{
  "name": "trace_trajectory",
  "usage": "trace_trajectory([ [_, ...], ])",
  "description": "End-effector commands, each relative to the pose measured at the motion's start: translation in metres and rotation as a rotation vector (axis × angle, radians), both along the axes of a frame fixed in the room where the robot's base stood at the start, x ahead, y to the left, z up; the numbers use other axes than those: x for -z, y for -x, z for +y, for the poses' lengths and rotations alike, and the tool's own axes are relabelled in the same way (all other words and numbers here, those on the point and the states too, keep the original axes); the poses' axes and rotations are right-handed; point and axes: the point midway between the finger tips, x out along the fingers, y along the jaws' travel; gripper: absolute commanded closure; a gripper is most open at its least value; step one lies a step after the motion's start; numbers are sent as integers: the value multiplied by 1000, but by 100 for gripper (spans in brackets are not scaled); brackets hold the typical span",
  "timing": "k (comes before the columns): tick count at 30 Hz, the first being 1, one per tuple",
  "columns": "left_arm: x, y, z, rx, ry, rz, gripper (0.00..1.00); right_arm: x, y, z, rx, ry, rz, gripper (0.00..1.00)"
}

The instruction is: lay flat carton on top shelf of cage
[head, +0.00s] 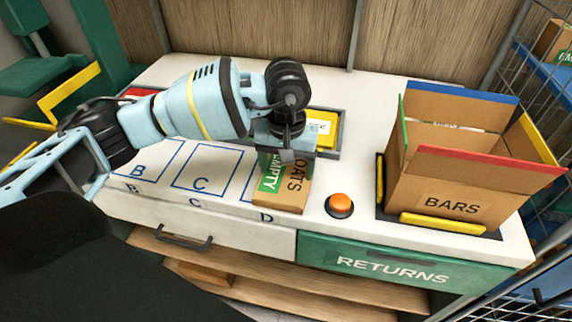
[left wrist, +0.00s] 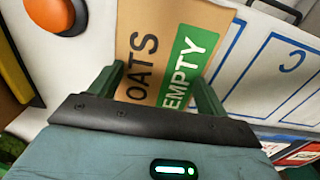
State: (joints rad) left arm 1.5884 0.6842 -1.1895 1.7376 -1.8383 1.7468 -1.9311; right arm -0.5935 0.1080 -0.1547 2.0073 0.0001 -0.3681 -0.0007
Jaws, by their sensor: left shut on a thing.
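A brown carton (head: 283,193) marked OATS, with a green EMPTY label, is over the D square on the white worktop. My left gripper (head: 287,158) comes down over its far end and is shut on it. In the left wrist view the same carton (left wrist: 168,55) sits between the two green fingers (left wrist: 155,90). I cannot tell whether it still touches the worktop. The wire cage stands at the right edge; its blue upper shelf (head: 540,62) shows in part and bears another carton (head: 553,38) with a green label. My right gripper is not in view.
An open box marked BARS (head: 455,185) stands between the carton and the cage. An orange button (head: 340,205) is just right of the carton. A yellow item (head: 325,128) lies in a grey tray behind it. Squares B and C are clear.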

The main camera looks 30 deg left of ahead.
Motion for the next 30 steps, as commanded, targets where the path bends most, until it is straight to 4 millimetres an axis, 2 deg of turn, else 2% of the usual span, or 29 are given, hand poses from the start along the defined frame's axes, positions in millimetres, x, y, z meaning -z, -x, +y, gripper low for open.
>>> trace_trajectory([
  [10,5,0,0,0,0,0,46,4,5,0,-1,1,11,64],
  [11,5,0,0,0,0,0,22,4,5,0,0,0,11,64],
  [16,3,0,0,0,0,-1,2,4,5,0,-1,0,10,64],
  [24,2,0,0,0,0,-1,2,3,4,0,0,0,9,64],
  [30,-15,-1,0,1,1,-4,2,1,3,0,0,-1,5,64],
])
